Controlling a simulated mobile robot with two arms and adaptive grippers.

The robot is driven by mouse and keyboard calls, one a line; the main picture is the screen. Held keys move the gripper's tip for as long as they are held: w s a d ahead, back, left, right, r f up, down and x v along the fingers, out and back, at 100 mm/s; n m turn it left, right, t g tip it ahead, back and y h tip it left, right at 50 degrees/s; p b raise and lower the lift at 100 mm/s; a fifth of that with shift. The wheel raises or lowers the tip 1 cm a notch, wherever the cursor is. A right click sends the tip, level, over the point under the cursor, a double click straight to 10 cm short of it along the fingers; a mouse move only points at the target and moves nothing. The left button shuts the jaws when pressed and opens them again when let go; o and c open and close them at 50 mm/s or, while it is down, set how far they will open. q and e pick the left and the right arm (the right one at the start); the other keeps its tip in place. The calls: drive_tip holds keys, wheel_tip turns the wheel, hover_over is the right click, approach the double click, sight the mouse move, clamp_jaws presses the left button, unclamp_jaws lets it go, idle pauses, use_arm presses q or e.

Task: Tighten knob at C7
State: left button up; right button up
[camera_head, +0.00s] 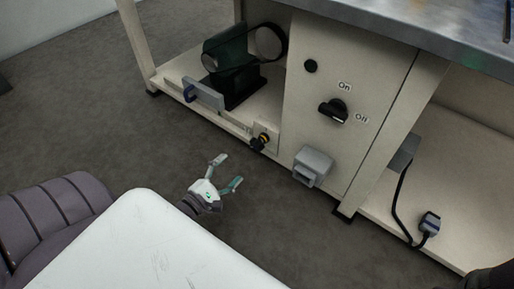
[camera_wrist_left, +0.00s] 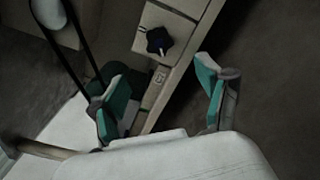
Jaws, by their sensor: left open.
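In the left wrist view the dark lobed knob (camera_wrist_left: 159,41) lies ahead of the fingers, on a beige panel. A small marking beside it is too small to read as C7. My left gripper (camera_head: 228,171) is open and empty, in front of the knob and apart from it. Its two green-padded fingers are spread in the left wrist view (camera_wrist_left: 161,86).
A black rotary switch (camera_head: 334,110) marked On and Off is on the cabinet front, with a grey socket box (camera_head: 312,166) below. Floor in front is clear.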

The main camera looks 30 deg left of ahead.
sight(253, 147)
use_arm(q)
drive_tip(key=w+b, duration=0.1)
drive_tip(key=w, duration=0.2)
drive_tip(key=w+b, duration=0.2)
drive_tip(key=w, duration=0.2)
drive_tip(key=w+d+b, duration=0.1)
drive_tip(key=w, duration=0.3)
drive_tip(key=shift+w, duration=0.1)
drive_tip(key=shift+w+b, duration=0.3)
drive_tip(key=shift+w, duration=0.2)
drive_tip(key=c, duration=1.2)
